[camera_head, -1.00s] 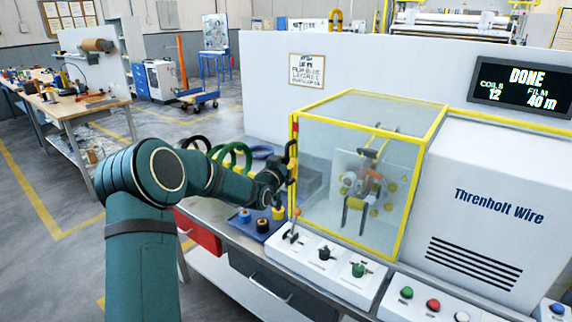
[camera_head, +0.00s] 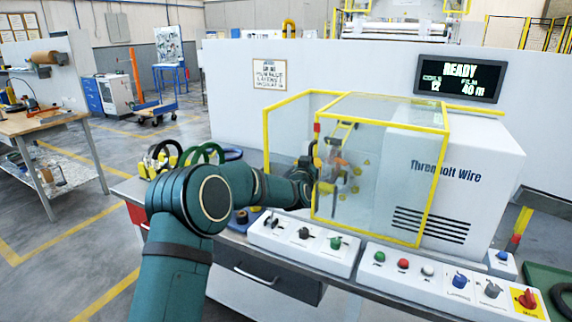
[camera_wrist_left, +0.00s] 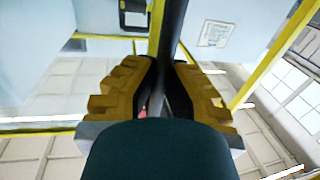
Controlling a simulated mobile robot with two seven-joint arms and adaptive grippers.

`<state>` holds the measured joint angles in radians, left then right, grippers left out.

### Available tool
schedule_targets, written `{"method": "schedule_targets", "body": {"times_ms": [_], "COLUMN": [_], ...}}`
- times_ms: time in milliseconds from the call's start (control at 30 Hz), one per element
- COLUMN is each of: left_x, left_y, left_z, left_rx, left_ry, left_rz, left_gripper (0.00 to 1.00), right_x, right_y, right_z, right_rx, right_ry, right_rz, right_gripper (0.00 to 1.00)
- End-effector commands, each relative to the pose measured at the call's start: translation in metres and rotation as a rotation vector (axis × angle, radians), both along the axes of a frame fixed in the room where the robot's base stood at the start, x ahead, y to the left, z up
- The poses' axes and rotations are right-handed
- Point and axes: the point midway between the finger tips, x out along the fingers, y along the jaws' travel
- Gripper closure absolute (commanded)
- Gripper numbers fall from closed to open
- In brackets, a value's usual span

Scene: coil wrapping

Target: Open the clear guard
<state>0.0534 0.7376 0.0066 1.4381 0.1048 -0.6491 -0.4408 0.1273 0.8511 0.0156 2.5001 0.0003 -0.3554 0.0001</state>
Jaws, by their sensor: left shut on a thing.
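The clear guard (camera_head: 405,165) is a see-through box with a yellow frame. It stands shifted to the right, partly over the white machine housing, with an open yellow frame (camera_head: 266,140) left behind on its left. My left gripper (camera_head: 308,172) is at the guard's left front edge in the head view. In the left wrist view my left gripper (camera_wrist_left: 158,95) is shut on the dark bar-shaped guard handle (camera_wrist_left: 174,30), with yellow pads on both sides. The winding parts (camera_head: 338,165) show blurred behind the clear panel. My right gripper is not in view.
Control boxes with knobs (camera_head: 305,233) and buttons (camera_head: 403,264) line the bench front below the guard. Coils in black and green (camera_head: 207,153) stand at the bench's left. A display (camera_head: 459,79) above reads READY. A wooden worktable (camera_head: 40,122) stands far left.

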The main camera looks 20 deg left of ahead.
Motion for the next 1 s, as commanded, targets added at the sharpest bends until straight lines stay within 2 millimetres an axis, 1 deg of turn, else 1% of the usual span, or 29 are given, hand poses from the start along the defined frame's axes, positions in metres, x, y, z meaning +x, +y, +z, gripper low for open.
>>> {"method": "schedule_targets", "body": {"times_ms": [33, 200, 300, 400, 500, 600, 700, 833, 1000], "left_x": [0.0, -0.005, -0.007, -0.009, -0.01, -0.011, -0.012, -0.012, -0.013], "left_y": [-0.027, -0.085, -0.114, -0.138, -0.157, -0.171, -0.181, -0.187, -0.188], "left_z": [0.0, 0.0, 0.0, 0.0, 0.0, 0.0, 0.0, -0.001, -0.001], "left_rx": [0.0, 0.0, 0.0, 0.002, 0.001, 0.0, 0.0, 0.0, 0.0], "left_ry": [0.002, 0.003, 0.003, 0.004, 0.004, 0.003, 0.002, 0.003, 0.003], "left_rz": [-0.012, -0.009, -0.008, -0.007, -0.006, -0.004, -0.004, -0.002, -0.002], "left_gripper": [1.0, 1.0, 1.0, 1.0, 1.0, 1.0, 1.0, 1.0, 1.0], "right_x": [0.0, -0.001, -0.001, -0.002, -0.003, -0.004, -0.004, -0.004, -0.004], "right_y": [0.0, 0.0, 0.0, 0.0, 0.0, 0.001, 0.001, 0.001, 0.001], "right_z": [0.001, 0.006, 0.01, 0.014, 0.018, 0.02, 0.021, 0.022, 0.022], "right_rx": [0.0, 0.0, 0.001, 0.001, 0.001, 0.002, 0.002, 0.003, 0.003], "right_ry": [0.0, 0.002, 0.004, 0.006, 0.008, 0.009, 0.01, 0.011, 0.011], "right_rz": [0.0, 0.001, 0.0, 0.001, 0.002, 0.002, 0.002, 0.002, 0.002], "right_gripper": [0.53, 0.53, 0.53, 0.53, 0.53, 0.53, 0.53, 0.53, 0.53]}}
